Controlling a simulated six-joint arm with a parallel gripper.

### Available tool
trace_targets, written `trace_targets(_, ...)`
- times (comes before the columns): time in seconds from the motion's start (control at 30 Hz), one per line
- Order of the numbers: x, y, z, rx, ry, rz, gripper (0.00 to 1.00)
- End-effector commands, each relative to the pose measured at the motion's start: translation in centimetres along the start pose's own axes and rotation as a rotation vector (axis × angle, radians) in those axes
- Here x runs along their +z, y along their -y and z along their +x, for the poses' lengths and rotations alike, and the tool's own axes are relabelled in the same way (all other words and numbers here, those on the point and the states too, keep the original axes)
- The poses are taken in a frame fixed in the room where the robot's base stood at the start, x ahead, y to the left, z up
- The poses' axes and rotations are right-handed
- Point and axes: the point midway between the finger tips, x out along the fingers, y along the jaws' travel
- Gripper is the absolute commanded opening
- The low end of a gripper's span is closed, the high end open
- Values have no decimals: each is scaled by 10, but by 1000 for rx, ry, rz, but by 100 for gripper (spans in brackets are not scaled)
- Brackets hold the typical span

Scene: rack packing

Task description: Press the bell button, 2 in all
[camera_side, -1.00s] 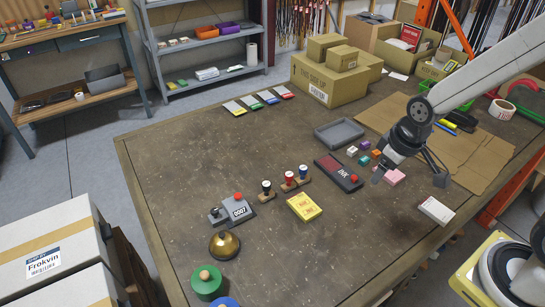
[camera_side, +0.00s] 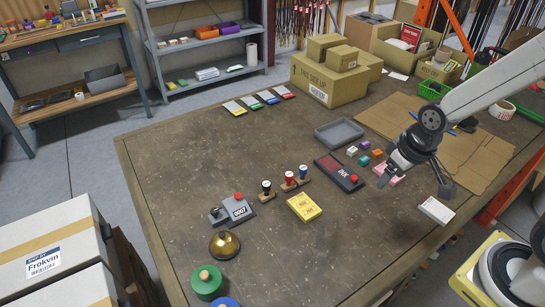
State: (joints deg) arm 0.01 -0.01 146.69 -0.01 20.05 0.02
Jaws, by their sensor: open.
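The gold dome-shaped bell (camera_side: 224,244) sits on the table near its front left edge; its top button is too small to make out clearly. My gripper (camera_side: 415,184) is open and empty, with its fingers spread, over the right part of the table. It is far to the right of the bell, beside the pink block (camera_side: 389,178) and partly in front of it. I cannot tell how high the fingertips are above the table.
Between my gripper and the bell lie an ink pad (camera_side: 338,173), a yellow box (camera_side: 304,207), several stamps and a numbering device (camera_side: 238,209). A green round object (camera_side: 206,281) stands just in front of the bell. The table's front middle is clear.

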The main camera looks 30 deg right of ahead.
Motion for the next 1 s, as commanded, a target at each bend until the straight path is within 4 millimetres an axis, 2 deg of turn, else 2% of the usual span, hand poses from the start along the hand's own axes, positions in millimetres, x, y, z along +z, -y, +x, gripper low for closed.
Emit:
trace_targets(0.03,0,0,0,0,0,0,66)
trace_targets(0.23,0,0,0,0,0,0,3)
trace_targets(0.27,0,0,0,0,0,0,0)
trace_targets(1.0,0,0,0,0,0,0,0)
